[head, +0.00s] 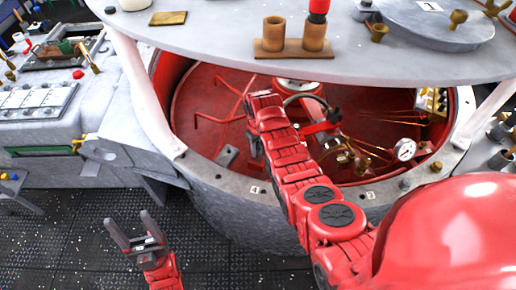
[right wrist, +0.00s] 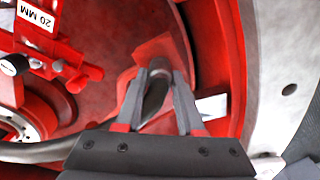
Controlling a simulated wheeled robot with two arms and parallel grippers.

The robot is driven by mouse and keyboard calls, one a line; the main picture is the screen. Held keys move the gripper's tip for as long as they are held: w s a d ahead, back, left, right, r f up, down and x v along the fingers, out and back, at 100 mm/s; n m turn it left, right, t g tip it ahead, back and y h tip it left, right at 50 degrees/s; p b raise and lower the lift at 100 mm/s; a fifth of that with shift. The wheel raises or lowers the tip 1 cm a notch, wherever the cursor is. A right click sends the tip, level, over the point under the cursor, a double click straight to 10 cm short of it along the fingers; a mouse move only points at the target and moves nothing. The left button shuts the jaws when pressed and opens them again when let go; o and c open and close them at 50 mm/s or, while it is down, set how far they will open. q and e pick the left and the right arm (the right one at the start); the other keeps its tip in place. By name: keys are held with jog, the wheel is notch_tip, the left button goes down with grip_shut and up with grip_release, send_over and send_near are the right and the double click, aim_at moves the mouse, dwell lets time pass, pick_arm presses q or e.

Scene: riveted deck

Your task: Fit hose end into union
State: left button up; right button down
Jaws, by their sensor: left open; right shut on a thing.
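My right gripper (right wrist: 159,78) is shut on the hose end (right wrist: 155,95), a grey tube held between its two fingers inside the red well. A grey length of hose (right wrist: 38,151) runs off to the left behind the gripper in the right wrist view. A red fitting (right wrist: 62,62) with a "20 MM" label is at the upper left there, apart from the held end; I cannot tell for sure that it is the union. In the head view my right arm hides the held end. My left gripper (head: 137,232) is open and empty above the deck floor, outside the well.
The round well's grey rim (head: 231,190) surrounds the red interior (head: 200,95). A white-faced gauge (head: 404,149) and copper pipes are at its right. A grey shelf (head: 215,38) with brass cups overhangs the far side. A grey bench (head: 70,125) stands at left.

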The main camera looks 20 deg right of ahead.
jog(key=shift+f+b, duration=0.4)
dwell(0.5)
jog(key=shift+c, duration=2.2)
grip_release()
jog(key=shift+r, duration=0.1)
jog(key=shift+r, duration=0.1)
notch_tip(320, 180, up, 4)
jog(key=shift+w+r+b, duration=0.1)
jog(key=shift+r+b, duration=0.1)
jog(key=shift+b, duration=0.75)
notch_tip(320, 180, up, 6)
jog(key=p, duration=0.3)
jog(key=shift+r, duration=0.1)
jog(key=shift+r+p, duration=0.6)
jog(key=shift+p, duration=0.15)
